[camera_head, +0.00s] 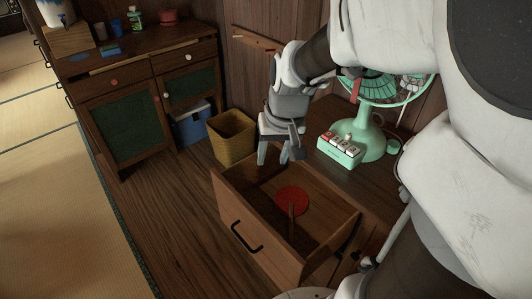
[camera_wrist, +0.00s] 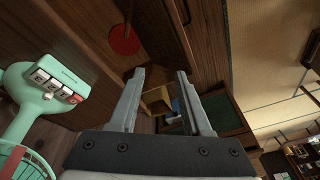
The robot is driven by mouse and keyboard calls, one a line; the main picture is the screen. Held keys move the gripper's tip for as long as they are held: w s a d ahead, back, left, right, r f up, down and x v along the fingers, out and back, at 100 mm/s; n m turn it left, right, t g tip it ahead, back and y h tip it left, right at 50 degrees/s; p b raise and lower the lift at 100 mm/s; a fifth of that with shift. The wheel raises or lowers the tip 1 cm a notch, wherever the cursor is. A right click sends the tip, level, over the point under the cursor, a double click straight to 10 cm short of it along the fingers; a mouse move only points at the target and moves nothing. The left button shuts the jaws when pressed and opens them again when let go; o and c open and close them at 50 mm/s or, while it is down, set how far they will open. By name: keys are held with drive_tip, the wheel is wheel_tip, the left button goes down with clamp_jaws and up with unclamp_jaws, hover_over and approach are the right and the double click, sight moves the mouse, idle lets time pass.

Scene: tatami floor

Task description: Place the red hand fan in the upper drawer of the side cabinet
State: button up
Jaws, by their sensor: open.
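The red hand fan (camera_head: 292,200) lies inside the open upper drawer (camera_head: 238,229) of the side cabinet, with its brown handle toward the drawer front. The fan also shows in the wrist view (camera_wrist: 125,41), off to the upper left of the fingers. My gripper (camera_head: 275,156) is open and empty, above the back left side of the drawer and apart from the fan. Both fingers show spread in the wrist view (camera_wrist: 160,76), with nothing between them. The cabinet top (camera_head: 331,183) is partly hidden by my arm.
A green electric fan (camera_head: 372,143) with white and red buttons stands on the cabinet top, right of my gripper. A yellow bin (camera_head: 232,138) and a blue box (camera_head: 190,128) stand left of the drawer. A dark sideboard (camera_head: 132,80) stands at back left; tatami floor left is clear.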

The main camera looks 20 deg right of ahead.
drive_tip(key=s+a+r+n+t, duration=0.2)
drive_tip(key=s+a+r, duration=0.2)
drive_tip(key=s+r, duration=0.4)
drive_tip(key=shift+s+r+t, duration=0.3)
drive_tip(key=shift+s+r, duration=0.05)
drive_tip(key=shift+s, duration=1.95)
drive_tip(key=shift+a, duration=0.1)
wheel_tip(320, 180, up, 20)
drive_tip(key=p, duration=1.9)
drive_tip(key=shift+f+p, duration=0.25)
drive_tip(key=shift+p, duration=0.05)
